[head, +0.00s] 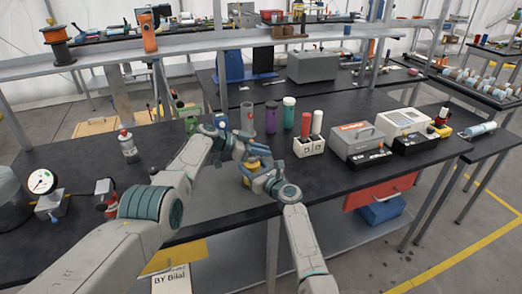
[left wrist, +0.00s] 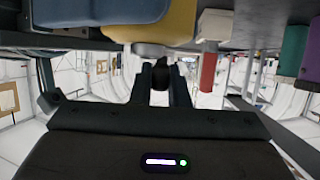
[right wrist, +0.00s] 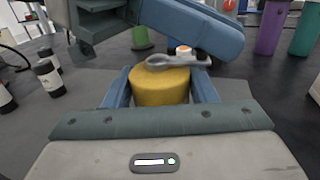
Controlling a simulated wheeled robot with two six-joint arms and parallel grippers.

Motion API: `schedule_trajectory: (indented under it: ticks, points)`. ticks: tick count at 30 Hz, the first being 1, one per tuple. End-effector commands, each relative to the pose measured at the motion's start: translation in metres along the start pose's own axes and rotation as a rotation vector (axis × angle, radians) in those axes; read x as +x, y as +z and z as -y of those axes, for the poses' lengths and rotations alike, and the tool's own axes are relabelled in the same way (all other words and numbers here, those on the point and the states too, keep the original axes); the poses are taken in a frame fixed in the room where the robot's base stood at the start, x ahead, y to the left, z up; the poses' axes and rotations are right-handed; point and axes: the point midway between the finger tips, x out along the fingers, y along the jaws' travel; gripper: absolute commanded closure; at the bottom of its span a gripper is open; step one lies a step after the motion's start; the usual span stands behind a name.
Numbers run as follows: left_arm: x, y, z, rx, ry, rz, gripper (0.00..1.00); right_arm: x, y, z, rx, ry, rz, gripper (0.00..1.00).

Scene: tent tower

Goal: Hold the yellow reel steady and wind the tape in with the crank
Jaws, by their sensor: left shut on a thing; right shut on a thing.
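The yellow reel (right wrist: 160,88) stands upright on the dark table in the right wrist view, with the grey crank (right wrist: 178,61) across its top. A small part of the reel shows in the head view (head: 252,164), and its side fills the top of the upside-down left wrist view (left wrist: 155,22). My right gripper (right wrist: 160,90) is shut on the reel, one blue finger on each side. My left gripper (left wrist: 161,75) is shut at the level of the reel's top, at the crank; its exact grip on the handle is dark and partly hidden. I cannot make out the tape.
Purple (head: 271,117) and green (head: 289,112) bottles stand behind the reel.

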Motion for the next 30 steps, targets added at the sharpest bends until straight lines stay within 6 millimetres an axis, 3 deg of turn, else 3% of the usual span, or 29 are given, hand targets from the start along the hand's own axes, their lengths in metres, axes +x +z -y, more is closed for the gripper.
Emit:
schedule_trajectory:
  ticks: [20, 21, 24, 30]
  points:
    - [0.0009, 0.0022, -0.0055, 0.007, 0.037, -0.002, 1.00, 0.0007, 0.0013, -0.0003, 0.001, 0.000, 0.002, 0.87]
    - [0.0009, 0.0022, -0.0055, 0.007, 0.037, -0.002, 0.83, 0.0007, 0.0013, -0.0002, 0.001, 0.000, 0.002, 0.87]
    - [0.0007, 0.0017, -0.0052, 0.008, 0.036, -0.002, 0.64, 0.0006, 0.0013, 0.0000, 0.001, 0.000, 0.002, 0.87]
    - [0.0000, 0.0007, -0.0044, 0.009, 0.033, -0.003, 0.64, 0.0005, 0.0011, -0.0002, 0.001, 0.000, 0.002, 0.87]
